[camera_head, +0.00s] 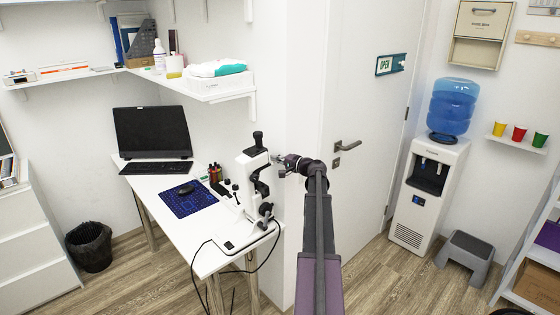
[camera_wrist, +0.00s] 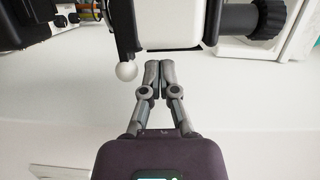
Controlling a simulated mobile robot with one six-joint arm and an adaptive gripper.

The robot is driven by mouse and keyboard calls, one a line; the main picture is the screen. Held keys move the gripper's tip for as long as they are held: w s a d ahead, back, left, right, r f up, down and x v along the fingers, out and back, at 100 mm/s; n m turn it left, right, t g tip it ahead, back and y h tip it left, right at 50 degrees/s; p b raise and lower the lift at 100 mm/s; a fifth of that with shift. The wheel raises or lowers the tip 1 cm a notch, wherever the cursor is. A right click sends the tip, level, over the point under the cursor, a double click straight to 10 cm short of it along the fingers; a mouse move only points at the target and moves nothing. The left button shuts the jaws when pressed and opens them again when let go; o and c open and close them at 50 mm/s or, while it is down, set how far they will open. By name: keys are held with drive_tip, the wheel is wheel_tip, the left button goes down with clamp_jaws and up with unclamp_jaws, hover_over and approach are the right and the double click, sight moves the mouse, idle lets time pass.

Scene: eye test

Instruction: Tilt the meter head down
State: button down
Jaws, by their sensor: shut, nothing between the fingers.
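The meter (camera_head: 246,172) is a white and black eye instrument on the white table (camera_head: 222,262), with a black eyepiece at its top. My gripper (camera_head: 278,163) is at the right side of its upper part, at the end of my arm. In the wrist view, my gripper (camera_wrist: 152,66) has its fingertips together with nothing held. The fingertips are close to the lower edge of the white meter head (camera_wrist: 170,22); I cannot tell whether they touch it. A white ball on a black lever (camera_wrist: 126,71) is just left of the fingertips. A black knob (camera_wrist: 262,18) is to the right.
A white door (camera_head: 360,100) and a water dispenser (camera_head: 428,195) are to the right.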

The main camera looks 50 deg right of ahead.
sight(252, 161)
drive_tip(key=shift+w, duration=0.1)
idle(0.3)
drive_tip(key=shift+a+r+n+p, duration=0.25)
drive_tip(key=shift+a+p, duration=0.1)
drive_tip(key=shift+a, duration=0.35)
drive_tip(key=shift+a+r+n+p, duration=0.2)
drive_tip(key=shift+a+n+p, duration=0.1)
drive_tip(key=shift+a, duration=0.4)
drive_tip(key=a, duration=0.2)
drive_tip(key=a+n+p, duration=0.1)
drive_tip(key=a, duration=0.2)
drive_tip(key=a+r+n+g+p, duration=0.1)
drive_tip(key=a, duration=0.1)
drive_tip(key=shift+w+a+r+n, duration=0.1)
drive_tip(key=shift+w+a+n, duration=0.05)
drive_tip(key=shift+a+n, duration=0.1)
drive_tip(key=a+f+n+h, duration=0.1)
drive_tip(key=a+f+n, duration=0.1)
drive_tip(key=a, duration=0.8)
drive_tip(key=shift+w+a+n+g, duration=0.3)
drive_tip(key=shift+w+n, duration=0.15)
drive_tip(key=shift+n, duration=0.45)
